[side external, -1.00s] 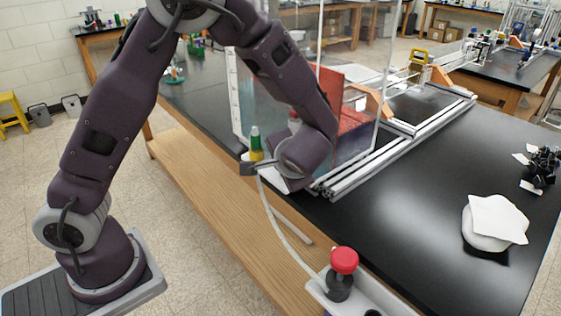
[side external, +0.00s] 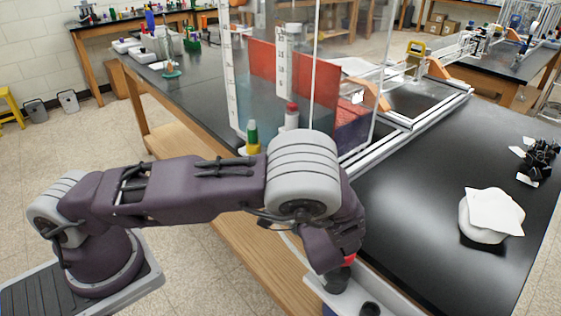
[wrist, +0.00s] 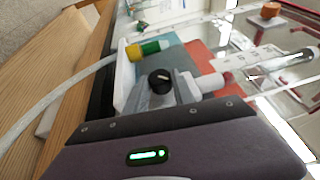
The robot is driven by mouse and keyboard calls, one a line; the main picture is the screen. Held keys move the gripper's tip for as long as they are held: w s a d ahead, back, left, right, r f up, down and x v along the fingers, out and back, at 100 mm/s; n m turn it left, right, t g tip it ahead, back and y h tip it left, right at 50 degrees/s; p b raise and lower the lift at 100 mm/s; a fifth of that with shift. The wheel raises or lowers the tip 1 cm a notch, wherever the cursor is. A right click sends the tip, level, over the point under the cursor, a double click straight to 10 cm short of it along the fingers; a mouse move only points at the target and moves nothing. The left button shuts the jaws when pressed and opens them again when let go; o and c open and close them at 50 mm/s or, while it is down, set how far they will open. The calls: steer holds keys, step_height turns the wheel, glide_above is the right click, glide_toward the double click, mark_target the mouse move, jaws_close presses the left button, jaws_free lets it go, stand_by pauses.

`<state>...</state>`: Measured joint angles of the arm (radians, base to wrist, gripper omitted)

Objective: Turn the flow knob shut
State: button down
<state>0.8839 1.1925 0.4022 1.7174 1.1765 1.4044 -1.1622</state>
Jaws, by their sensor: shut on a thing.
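The flow knob (wrist: 160,82) is a black round knob with a white mark, in the middle of the wrist view. My gripper (wrist: 164,92) is around it, with grey fingers close on either side, and is shut on it. A pale hose (wrist: 60,95) runs from the yellow and green fitting (wrist: 148,49) beside the knob. That fitting also shows in the side view (side external: 252,138). In the side view my arm hides the knob and the gripper's fingers.
A clear tank with a red panel (side external: 275,58) stands behind the work. A white-wrapped item (side external: 492,214) lies on the black bench at right. The bench between is clear.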

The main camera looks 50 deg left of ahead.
steer(key=shift+a+y, duration=0.15)
steer(key=shift+y, duration=0.45)
steer(key=shift+s+m+t, duration=0.1)
steer(key=shift+m+t, duration=0.2)
steer(key=c, duration=1.1)
jaws_free()
steer(key=shift+o, duration=0.2)
steer(key=shift+f, duration=0.1)
